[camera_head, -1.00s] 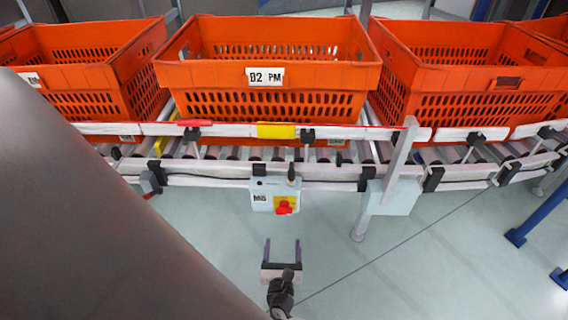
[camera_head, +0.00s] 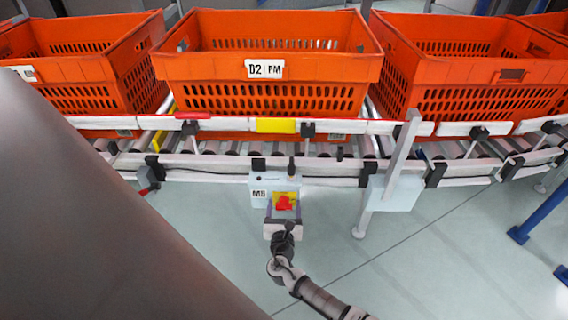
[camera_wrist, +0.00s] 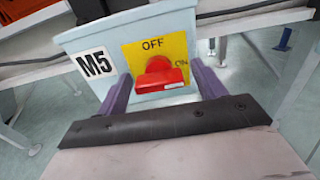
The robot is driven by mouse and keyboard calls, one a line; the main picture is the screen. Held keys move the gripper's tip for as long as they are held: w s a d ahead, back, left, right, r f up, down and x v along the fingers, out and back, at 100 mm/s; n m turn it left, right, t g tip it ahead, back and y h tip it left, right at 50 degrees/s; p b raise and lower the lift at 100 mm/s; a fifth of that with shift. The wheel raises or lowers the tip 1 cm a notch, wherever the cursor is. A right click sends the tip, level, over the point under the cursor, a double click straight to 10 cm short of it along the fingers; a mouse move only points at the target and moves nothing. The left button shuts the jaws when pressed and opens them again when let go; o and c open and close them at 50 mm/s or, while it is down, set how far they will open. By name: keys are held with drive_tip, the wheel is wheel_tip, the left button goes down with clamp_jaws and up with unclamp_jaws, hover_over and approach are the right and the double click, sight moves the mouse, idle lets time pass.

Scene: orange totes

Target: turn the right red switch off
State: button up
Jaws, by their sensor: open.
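The red switch (camera_head: 284,202) sits on a yellow plate on the front of a pale blue box (camera_head: 259,193) marked M5, fixed to the conveyor's front rail. In the wrist view, the red switch (camera_wrist: 159,77) has its handle pointing right, toward the ON mark, with OFF printed above it. My gripper (camera_head: 283,212) is in front of the box. In the wrist view, my gripper (camera_wrist: 160,88) is open, with one purple finger on each side of the switch. I cannot tell whether either finger touches it.
Orange totes stand in a row on the roller conveyor, the middle one (camera_head: 215,70) labelled D2 PM. A second pale box (camera_head: 394,194) and a metal post (camera_head: 402,155) are to the right. The floor (camera_head: 440,260) in front is clear.

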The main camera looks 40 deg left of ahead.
drive_tip(key=c, duration=1)
